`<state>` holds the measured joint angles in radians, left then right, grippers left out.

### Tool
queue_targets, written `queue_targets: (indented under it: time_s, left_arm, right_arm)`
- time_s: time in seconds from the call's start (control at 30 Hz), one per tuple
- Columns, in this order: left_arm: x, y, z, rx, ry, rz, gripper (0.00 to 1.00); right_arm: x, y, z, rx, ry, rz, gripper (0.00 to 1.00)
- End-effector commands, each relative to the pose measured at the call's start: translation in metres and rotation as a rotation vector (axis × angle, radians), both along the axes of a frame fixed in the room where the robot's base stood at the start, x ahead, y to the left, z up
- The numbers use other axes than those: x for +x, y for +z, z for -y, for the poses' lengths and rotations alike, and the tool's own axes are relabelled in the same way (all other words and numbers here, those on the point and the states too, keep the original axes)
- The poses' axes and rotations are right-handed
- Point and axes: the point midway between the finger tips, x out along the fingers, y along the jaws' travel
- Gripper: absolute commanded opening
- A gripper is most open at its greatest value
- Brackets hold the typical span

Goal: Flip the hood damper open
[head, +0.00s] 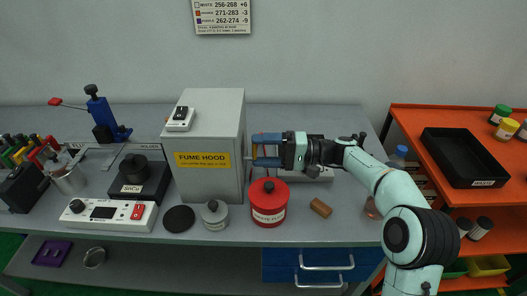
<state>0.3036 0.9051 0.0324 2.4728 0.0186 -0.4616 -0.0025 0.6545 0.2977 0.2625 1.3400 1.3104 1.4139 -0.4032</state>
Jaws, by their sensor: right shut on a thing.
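The grey fume hood (209,142) stands on the bench with a yellow FUME HOOD label on its front. My right gripper (254,150) is at the hood's right side, with its blue fingers pointing left at the hood wall. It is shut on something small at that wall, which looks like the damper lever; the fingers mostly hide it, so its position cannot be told. My left gripper is not in view.
A red waste canister (269,203) stands just below my right gripper. A grey jar (215,215) and a black disc (179,218) sit before the hood. A small white switch box (181,118) is on the hood's top. An orange shelf (440,135) stands at the right.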

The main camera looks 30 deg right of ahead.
Motion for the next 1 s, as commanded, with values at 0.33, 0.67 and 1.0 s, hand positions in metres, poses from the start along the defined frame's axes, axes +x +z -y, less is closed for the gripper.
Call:
queue_targets:
  time_s: [0.33, 0.67, 1.0]
  left_arm:
    - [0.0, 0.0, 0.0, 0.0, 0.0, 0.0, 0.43]
    - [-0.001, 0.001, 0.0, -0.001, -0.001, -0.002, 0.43]
    - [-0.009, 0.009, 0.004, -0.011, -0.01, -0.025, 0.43]
  right_arm:
    - [0.0, 0.001, 0.0, -0.001, 0.001, 0.004, 0.96]
    - [-0.002, 0.0, 0.005, -0.001, -0.001, 0.0, 0.96]
    - [-0.036, 0.001, 0.061, -0.003, -0.004, 0.001, 0.96]
